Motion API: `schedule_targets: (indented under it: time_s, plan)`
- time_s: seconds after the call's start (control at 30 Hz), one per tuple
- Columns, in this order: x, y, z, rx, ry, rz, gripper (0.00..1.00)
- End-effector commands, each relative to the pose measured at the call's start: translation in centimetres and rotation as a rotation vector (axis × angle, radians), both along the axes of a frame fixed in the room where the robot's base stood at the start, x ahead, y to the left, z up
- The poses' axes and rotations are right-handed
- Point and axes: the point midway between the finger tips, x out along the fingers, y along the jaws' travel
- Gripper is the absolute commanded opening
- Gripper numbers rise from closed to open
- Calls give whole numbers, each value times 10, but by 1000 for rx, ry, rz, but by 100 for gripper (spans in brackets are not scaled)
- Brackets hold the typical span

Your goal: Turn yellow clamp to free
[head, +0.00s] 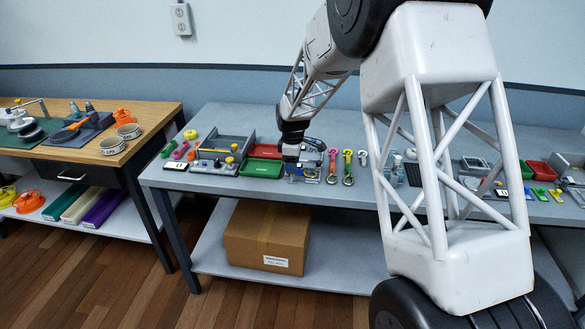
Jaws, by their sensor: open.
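My gripper (291,163) points down over the grey middle bench, at a small grey and blue fixture (304,172) near its front edge. The fingers are small and dark here, and whether they touch the fixture cannot be told. I cannot pick out the yellow clamp for certain. Small yellow parts (229,159) show on the grey tray fixture to the left of my gripper. Other small yellow pieces (557,194) lie at the right end of the bench. What sits directly under my gripper is partly hidden by it.
A green tray (262,168) and a red tray (266,151) stand just left of my gripper. My arm hides part of the bench. A cardboard box (267,237) is on the lower shelf. A wooden bench (150,112) stands left.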

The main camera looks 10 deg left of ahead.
Motion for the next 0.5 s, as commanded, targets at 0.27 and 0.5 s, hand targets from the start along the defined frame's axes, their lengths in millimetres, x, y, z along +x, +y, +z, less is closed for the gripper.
schedule_targets:
  time_s: [0.27, 0.5]
  plan:
    - [0, 0, -17, 0, 1, 0, 53]
    - [0, 0, -18, 0, 0, 0, 53]
